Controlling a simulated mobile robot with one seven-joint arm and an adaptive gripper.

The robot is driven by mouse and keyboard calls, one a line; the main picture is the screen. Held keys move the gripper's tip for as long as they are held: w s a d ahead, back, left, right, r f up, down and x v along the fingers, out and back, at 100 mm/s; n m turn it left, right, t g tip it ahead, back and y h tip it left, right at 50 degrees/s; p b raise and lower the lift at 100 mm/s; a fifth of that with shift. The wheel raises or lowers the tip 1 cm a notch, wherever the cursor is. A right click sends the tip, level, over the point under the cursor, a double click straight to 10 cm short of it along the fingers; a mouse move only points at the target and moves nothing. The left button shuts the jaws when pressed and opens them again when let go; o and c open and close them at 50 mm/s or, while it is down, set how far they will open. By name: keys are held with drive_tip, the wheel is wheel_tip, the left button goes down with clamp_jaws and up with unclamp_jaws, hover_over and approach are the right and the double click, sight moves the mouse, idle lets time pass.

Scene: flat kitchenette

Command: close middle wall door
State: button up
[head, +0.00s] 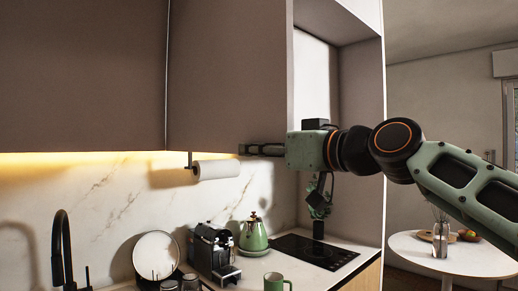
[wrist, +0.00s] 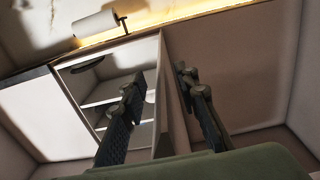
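The middle wall door (head: 230,75) is a brown panel that appears to stand open, with its free edge toward the right in the head view. In the wrist view, a panel edge (wrist: 173,105) shows between the fingers, beside an open cabinet with shelves (wrist: 112,88). My gripper (head: 248,150) is at the panel's lower part, fingers pointing left in the head view. In the wrist view, my gripper (wrist: 160,85) has its fingers clearly apart. I cannot tell whether either finger touches the panel.
A paper towel roll (head: 217,169) hangs under the cabinets. Below are a coffee machine (head: 212,250), a green kettle (head: 253,235), a black hob (head: 315,251) and a black faucet (head: 62,240). A round white table (head: 460,262) stands at right.

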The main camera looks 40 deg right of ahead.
clamp_jaws()
drive_tip(key=shift+d, duration=0.15)
idle(0.4)
